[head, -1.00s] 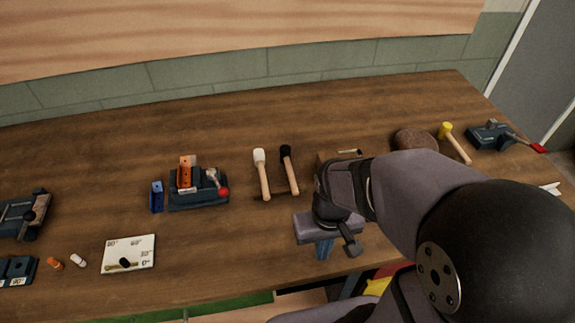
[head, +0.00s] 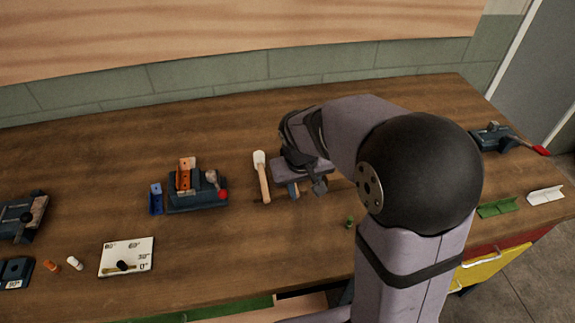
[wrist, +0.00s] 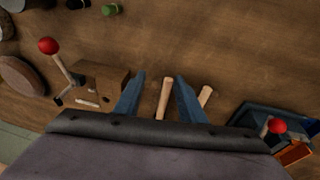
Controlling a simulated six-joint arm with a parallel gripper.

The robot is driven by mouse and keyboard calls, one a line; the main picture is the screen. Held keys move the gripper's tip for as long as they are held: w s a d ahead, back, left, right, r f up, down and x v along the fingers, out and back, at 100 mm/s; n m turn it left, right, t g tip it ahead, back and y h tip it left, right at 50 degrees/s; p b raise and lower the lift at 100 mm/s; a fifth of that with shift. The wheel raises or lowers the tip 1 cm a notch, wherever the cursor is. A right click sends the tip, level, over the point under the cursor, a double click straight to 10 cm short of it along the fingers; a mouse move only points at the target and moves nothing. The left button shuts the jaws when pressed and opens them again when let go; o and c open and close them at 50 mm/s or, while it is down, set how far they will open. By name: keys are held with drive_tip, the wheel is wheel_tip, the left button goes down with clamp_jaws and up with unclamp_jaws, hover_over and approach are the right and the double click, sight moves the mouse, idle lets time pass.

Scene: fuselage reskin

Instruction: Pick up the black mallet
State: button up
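My gripper (head: 306,189) is over the right side of the mallet pair in the head view. In the wrist view, my gripper (wrist: 161,79) is open, its two blue fingers apart. A pale wooden handle (wrist: 163,100) lies between them, apparently the black mallet's. The black head is hidden by my gripper in both views. The white-headed mallet (head: 262,176) lies just left of my gripper in the head view. Its handle (wrist: 205,96) shows outside the right finger in the wrist view. I cannot tell the height of the fingers above the handle.
A blue fixture with an orange block (head: 197,197) stands left of the mallets. In the wrist view, a wooden block (wrist: 100,82) and a red-ended tool (wrist: 50,47) lie left of the fingers. A small green piece (head: 349,222) lies nearby. The front table area is mostly clear.

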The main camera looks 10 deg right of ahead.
drive_tip(key=w+a+r+t, duration=0.2)
drive_tip(key=w+a, duration=0.1)
drive_tip(key=w, duration=0.8)
drive_tip(key=shift+h, duration=0.4)
drive_tip(key=shift+p+x, duration=0.8)
drive_tip(key=shift+x, duration=3.1)
drive_tip(key=shift+s, duration=0.25)
clamp_jaws()
